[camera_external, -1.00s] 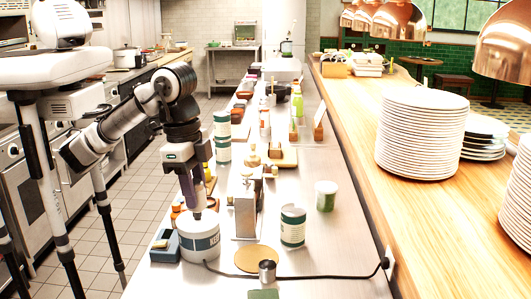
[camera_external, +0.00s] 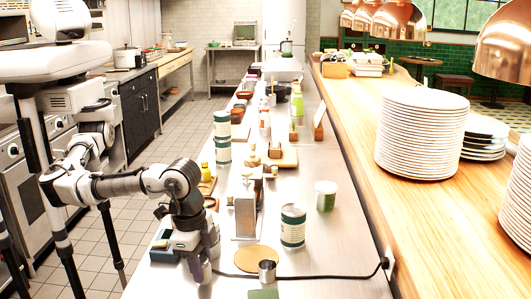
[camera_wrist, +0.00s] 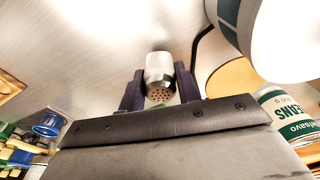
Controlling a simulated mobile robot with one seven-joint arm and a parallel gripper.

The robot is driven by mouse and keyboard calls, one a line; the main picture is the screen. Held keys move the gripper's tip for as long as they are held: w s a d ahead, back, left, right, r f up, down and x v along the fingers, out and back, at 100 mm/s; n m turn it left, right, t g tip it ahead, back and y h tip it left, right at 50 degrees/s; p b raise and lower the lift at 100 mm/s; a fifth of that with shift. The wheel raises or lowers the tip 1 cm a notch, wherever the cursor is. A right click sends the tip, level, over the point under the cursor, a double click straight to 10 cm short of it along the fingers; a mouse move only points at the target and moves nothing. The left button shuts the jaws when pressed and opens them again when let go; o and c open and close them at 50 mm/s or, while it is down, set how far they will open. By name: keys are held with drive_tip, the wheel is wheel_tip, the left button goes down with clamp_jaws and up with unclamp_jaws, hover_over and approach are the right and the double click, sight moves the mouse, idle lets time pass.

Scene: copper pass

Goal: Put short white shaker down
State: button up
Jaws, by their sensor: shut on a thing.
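My gripper (camera_wrist: 158,88) is shut on the short white shaker (camera_wrist: 159,67), with a dark finger on either side of it. The shaker has a white body and a rounded metal cap with holes, which faces the wrist camera. In the external view my gripper (camera_external: 201,270) is low over the near left part of the steel counter (camera_external: 325,282). The arm and fingers mostly hide the shaker there. I cannot tell whether its base touches the counter.
A large white tub (camera_wrist: 285,45) stands close by, mostly hidden by my arm in the external view. A round tan board (camera_external: 256,259), a small metal cup (camera_external: 267,271), a labelled can (camera_external: 292,227) and a black cable (camera_external: 330,277) lie to the right. A blue container (camera_external: 165,246) is left.

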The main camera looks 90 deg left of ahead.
drive_tip(key=shift+f, duration=0.7)
drive_tip(key=shift+f, duration=0.2)
drive_tip(key=o, duration=1)
drive_tip(key=shift+r, duration=0.15)
drive_tip(key=r, duration=0.4)
drive_tip(key=s+r+b, duration=0.1)
drive_tip(key=r, duration=0.3)
drive_tip(key=r+b, duration=0.1)
drive_tip(key=r, duration=0.3)
drive_tip(key=shift+s+a, duration=0.15)
drive_tip(key=shift+s, duration=0.05)
